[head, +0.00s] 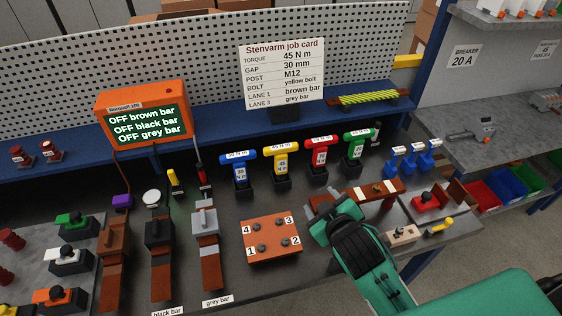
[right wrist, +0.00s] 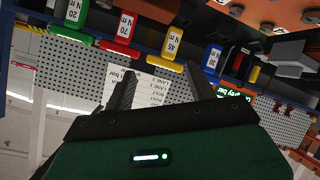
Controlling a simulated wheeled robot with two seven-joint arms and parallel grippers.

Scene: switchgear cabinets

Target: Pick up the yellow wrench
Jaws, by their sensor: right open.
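The yellow wrench (head: 281,165) is a T-handled tool labelled 45 N m. It stands upright in a dark holder on the bench, second from left in a row of wrenches. In the right wrist view its yellow handle (right wrist: 168,62) shows at the top, beyond the fingers. My right gripper (head: 320,203) is open and empty, in front of and to the right of the yellow wrench, apart from it. Its two fingers (right wrist: 158,88) show in the right wrist view. My left gripper is not in view.
A blue wrench (head: 239,170) stands left of the yellow one; red (head: 319,155) and green (head: 355,150) wrenches stand right. A brown block with numbered posts (head: 270,241) lies in front. The job card (head: 283,75) stands behind. A brown bar (head: 372,192) lies near my right gripper.

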